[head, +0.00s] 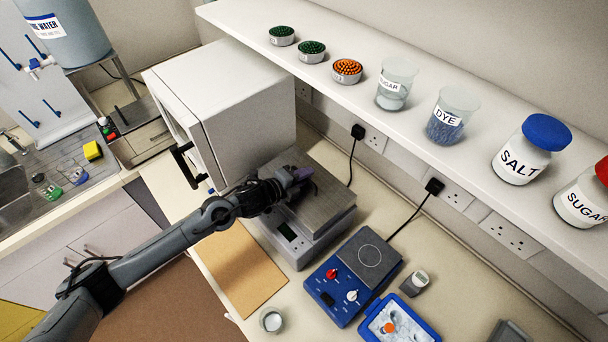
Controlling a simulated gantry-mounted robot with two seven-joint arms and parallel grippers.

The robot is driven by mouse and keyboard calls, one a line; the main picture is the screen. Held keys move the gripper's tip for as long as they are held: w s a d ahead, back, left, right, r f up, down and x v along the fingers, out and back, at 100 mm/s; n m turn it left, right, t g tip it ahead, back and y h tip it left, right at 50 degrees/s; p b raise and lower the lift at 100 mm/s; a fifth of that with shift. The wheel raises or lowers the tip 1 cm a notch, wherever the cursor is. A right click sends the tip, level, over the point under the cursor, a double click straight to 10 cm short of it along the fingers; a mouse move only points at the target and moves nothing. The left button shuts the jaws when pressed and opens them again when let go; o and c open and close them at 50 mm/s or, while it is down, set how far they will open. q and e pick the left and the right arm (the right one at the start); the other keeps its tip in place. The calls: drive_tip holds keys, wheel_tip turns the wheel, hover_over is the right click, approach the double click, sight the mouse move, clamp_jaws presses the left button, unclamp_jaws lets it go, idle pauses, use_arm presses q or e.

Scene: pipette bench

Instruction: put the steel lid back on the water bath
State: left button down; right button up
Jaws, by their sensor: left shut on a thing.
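The water bath (299,250) is a grey box with a small dark display on its front, standing on the bench in the middle of the head view. The flat grey steel lid (330,190) shows at its top, partly hidden by my left gripper. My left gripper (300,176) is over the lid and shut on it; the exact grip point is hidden. The lid lies over the bath's opening, but I cannot tell whether it rests on the rim or is slightly above it. My right gripper is not in view.
A white oven-like box (225,95) stands close behind left. A shelf (440,75) with jars overhangs the back. A tan board (240,268) lies at the front left.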

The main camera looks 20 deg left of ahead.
use_arm(q)
drive_tip(key=shift+r, duration=0.1)
drive_tip(key=shift+f, duration=0.25)
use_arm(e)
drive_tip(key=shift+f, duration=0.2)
use_arm(q)
drive_tip(key=c, duration=1.1)
unclamp_jaws()
drive_tip(key=shift+f, duration=0.1)
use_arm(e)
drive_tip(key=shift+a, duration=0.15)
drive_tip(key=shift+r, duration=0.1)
